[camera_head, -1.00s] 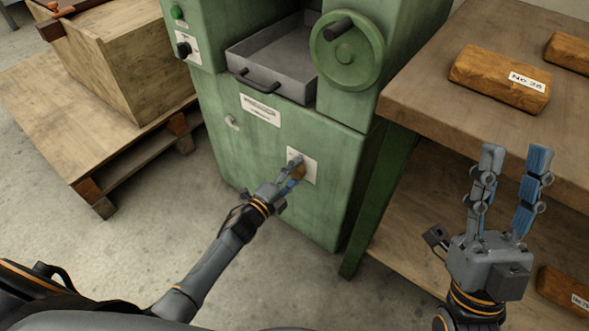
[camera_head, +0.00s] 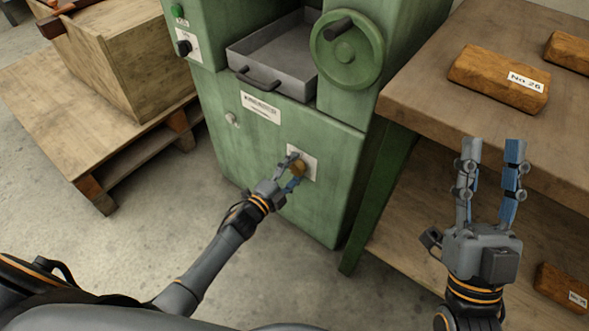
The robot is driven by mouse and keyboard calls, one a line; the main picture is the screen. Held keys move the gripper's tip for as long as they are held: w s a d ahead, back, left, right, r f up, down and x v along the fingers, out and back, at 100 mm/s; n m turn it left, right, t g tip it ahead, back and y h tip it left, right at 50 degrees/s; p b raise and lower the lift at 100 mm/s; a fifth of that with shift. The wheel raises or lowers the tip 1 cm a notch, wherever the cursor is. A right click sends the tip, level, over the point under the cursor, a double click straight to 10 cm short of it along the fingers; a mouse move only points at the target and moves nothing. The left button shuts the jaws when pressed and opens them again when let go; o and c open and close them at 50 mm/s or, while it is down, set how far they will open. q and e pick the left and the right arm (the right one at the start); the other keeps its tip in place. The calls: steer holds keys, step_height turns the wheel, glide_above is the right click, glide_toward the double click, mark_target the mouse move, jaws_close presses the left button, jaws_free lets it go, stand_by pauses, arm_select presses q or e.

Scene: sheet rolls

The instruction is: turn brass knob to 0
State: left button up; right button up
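The brass knob (camera_head: 299,167) sits on a white plate (camera_head: 309,162) low on the front of the green machine (camera_head: 265,146). My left gripper (camera_head: 292,172) is at the knob, its fingers spread on either side with the knob showing between the tips. It looks open; I cannot tell whether a finger touches the knob. The markings on the plate are too small to read. My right gripper (camera_head: 491,150) is open and empty, fingers pointing up, in front of the wooden bench.
A handwheel (camera_head: 347,50) and a grey tray (camera_head: 275,60) are above on the machine. The wooden bench (camera_head: 425,90) at right holds wrapped bricks (camera_head: 500,78). A wooden crate (camera_head: 115,60) stands on a pallet (camera_head: 50,110) at left. The floor between is clear.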

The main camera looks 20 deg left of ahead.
arm_select(q)
steer(key=shift+s, duration=0.2)
steer(key=shift+s, duration=0.3)
steer(key=v, duration=1.1)
steer(key=shift+s+a, duration=0.1)
